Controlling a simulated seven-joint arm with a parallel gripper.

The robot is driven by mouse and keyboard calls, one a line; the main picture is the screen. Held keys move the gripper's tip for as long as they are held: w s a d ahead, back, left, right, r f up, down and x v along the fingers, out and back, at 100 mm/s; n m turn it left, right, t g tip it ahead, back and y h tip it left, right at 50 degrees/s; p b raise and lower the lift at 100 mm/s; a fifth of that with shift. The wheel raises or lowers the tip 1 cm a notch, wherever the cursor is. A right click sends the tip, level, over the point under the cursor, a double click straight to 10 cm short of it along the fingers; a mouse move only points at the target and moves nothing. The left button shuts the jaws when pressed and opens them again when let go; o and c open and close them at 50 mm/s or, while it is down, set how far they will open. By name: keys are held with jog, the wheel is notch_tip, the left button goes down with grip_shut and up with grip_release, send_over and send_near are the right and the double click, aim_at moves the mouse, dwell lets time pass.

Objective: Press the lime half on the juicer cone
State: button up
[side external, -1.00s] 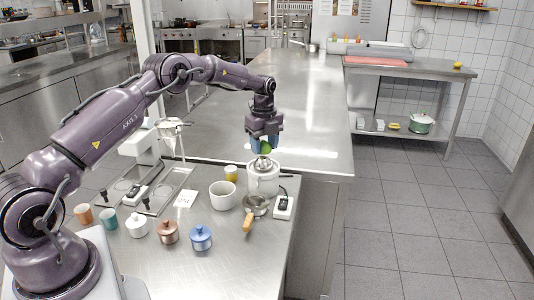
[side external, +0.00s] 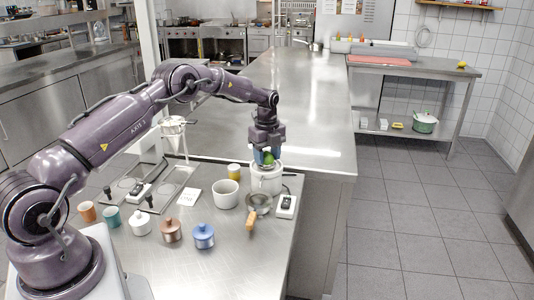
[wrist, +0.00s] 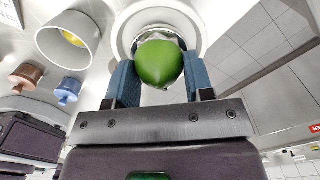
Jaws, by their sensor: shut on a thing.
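The green lime half (side external: 269,158) is held between the two blue fingers of my gripper (side external: 267,156), which is shut on it. It also shows in the wrist view (wrist: 160,64), its rounded side toward the camera. The white juicer (side external: 266,182) stands upright on the steel counter directly below the lime. In the wrist view the juicer's pale rim (wrist: 125,38) surrounds the lime, with a bit of metal showing behind it. The lime hides the cone. It sits at the juicer's top, but I cannot tell how firmly it touches the cone.
A strainer with a wooden handle (side external: 252,222) lies in front, and a small scale-like device (side external: 286,206) is at the right. Lidded pots, including a blue one (side external: 204,237), stand front left.

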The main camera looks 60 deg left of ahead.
jog(key=shift+f, duration=0.4)
dwell(1.8)
jog(key=shift+r, duration=3.05)
